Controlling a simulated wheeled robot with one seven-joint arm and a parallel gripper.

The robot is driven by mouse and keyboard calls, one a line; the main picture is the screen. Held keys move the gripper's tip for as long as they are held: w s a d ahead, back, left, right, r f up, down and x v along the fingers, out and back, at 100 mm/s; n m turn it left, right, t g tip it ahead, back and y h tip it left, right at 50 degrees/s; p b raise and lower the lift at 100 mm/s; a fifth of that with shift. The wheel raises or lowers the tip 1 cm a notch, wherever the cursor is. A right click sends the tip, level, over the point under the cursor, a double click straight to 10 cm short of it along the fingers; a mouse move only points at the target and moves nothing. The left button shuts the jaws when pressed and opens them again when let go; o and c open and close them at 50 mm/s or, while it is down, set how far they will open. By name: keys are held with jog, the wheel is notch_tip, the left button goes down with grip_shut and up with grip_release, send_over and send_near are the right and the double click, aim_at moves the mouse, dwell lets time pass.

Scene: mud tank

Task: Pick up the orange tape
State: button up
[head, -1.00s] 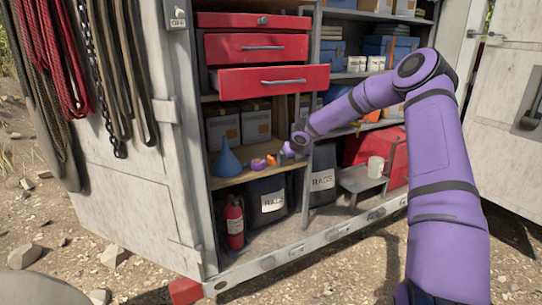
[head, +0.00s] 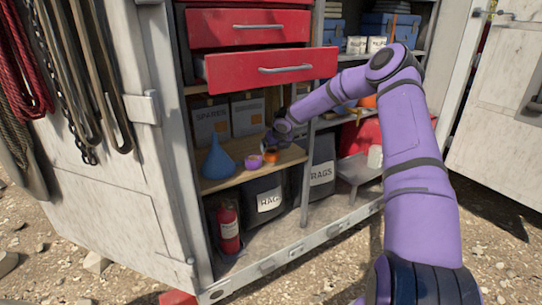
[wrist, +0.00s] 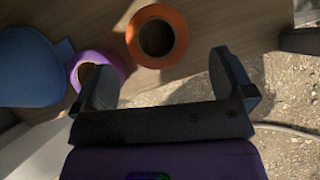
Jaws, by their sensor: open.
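The orange tape (wrist: 178,52) is a roll lying on the wooden shelf, at the upper middle of the wrist view. In the head view it is a small orange spot (head: 271,158), partly hidden by my gripper. My gripper (wrist: 165,75) is open and empty, with its two dark fingers spread. In the head view my gripper (head: 272,147) is at the shelf from the right. A purple tape roll (wrist: 92,70) lies left of the orange one, close to the left finger.
A blue funnel (head: 216,160) stands on the shelf (head: 240,175) left of the tapes. Grey boxes (head: 230,117) stand behind. An open red drawer (head: 270,69) juts out above. A post (head: 307,170) rises right of the tapes.

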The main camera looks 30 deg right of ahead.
aim_at(272, 151)
jog(key=x, duration=0.4)
jog(key=shift+w+a+f, duration=0.1)
jog(key=shift+w+f, duration=0.15)
jog(key=shift+w, duration=0.15)
jog(key=shift+w+f, duration=0.3)
jog(key=shift+f, duration=0.3)
jog(key=shift+r, duration=0.1)
jog(key=c, duration=0.9)
